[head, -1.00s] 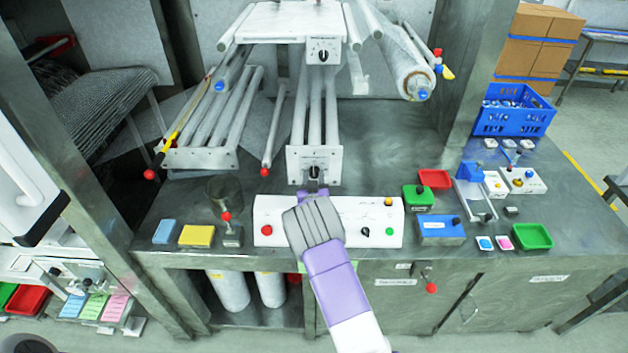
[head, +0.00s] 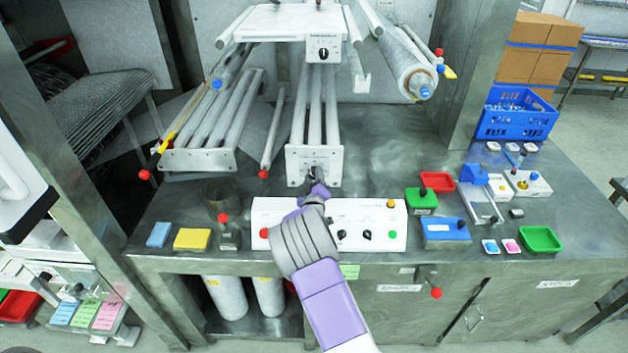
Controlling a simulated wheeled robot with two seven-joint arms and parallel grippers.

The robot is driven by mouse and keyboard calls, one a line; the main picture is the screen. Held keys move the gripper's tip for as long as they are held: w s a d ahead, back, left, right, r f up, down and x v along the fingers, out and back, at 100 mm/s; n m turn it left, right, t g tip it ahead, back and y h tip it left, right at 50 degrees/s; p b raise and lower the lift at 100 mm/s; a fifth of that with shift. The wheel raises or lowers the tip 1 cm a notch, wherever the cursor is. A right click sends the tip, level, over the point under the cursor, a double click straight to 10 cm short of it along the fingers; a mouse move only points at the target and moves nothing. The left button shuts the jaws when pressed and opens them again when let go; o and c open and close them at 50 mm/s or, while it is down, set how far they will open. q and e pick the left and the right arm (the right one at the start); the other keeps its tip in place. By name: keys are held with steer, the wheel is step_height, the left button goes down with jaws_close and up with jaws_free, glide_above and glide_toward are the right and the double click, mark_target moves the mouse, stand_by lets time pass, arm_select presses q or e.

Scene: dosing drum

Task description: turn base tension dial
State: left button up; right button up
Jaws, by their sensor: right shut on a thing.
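The base tension dial is a small dark knob on the white plate (head: 298,166) at the front end of the lower roller frame in the head view. My right gripper (head: 316,180) is at that plate and shut on the dial, which it mostly hides. My right arm comes up from the bottom middle, with its grey and purple wrist in front of the white control panel. A similar upper dial (head: 323,54) sits on the white upper block. My left gripper is not in view.
The white control panel (head: 385,218) with knobs and coloured buttons lies just under my wrist. A blue box (head: 442,231), a green tray (head: 540,239) and a red tray (head: 436,181) stand to the right. Yellow (head: 192,239) and blue pads lie to the left.

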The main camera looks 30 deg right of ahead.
stand_by(0.3)
steer(key=o, duration=1)
steer(key=shift+o, duration=0.2)
steer(key=v, duration=0.7)
steer(key=shift+s+a, duration=0.2)
steer(key=shift+s, duration=0.05)
